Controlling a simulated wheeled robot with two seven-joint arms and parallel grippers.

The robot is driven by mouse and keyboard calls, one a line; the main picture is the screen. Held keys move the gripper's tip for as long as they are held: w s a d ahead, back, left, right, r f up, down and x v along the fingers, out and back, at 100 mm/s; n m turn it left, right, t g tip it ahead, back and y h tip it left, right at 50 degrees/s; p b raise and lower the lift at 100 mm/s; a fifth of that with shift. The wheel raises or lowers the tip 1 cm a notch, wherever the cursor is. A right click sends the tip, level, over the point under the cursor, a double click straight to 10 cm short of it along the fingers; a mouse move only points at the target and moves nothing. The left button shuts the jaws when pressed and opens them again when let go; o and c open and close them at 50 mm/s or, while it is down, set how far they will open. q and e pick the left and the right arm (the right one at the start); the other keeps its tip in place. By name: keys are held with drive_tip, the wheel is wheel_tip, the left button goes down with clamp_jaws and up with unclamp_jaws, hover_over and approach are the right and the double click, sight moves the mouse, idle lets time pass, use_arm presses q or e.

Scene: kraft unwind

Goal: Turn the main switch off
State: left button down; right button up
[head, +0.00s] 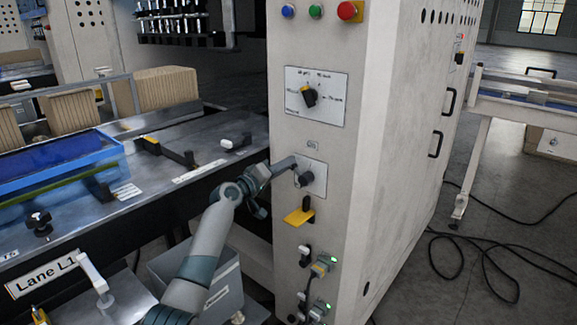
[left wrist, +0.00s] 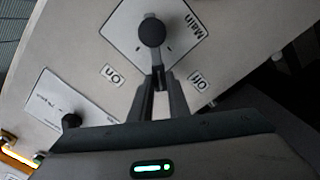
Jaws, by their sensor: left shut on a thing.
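The main switch is a dark knob (head: 306,178) on a light plate on the front of the white cabinet, below a larger rotary selector. In the left wrist view the round knob (left wrist: 152,32) sits on a plate marked "Main", with "On" (left wrist: 115,76) and "Off" (left wrist: 198,81) labels on either side. My left gripper (head: 291,163) reaches the switch from the left. The knob's exact setting is hard to read. My right gripper is in neither view.
Above are a rotary selector (head: 309,97) and blue, green and red buttons (head: 347,11). A grey bin (head: 222,300) stands under the lane table (head: 150,185). Black cables (head: 490,262) lie on the floor at right.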

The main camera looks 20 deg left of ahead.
use_arm(q)
drive_tip(key=shift+w+a+f+n, duration=0.1)
drive_tip(key=shift+a+f+n, duration=0.1)
drive_tip(key=shift+f+n, duration=0.8)
drive_tip(key=shift+w+a+f+n, duration=0.1)
drive_tip(key=shift+a+f+n, duration=0.2)
drive_tip(key=shift+n, duration=1.15)
drive_tip(key=shift+w+a+f+n, duration=0.1)
drive_tip(key=shift+f+n, duration=0.65)
drive_tip(key=shift+n, duration=0.5)
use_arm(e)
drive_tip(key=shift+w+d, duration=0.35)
use_arm(q)
drive_tip(key=shift+s, duration=0.1)
drive_tip(key=c, duration=1.7)
unclamp_jaws()
drive_tip(key=shift+f, duration=0.1)
drive_tip(key=shift+r, duration=0.2)
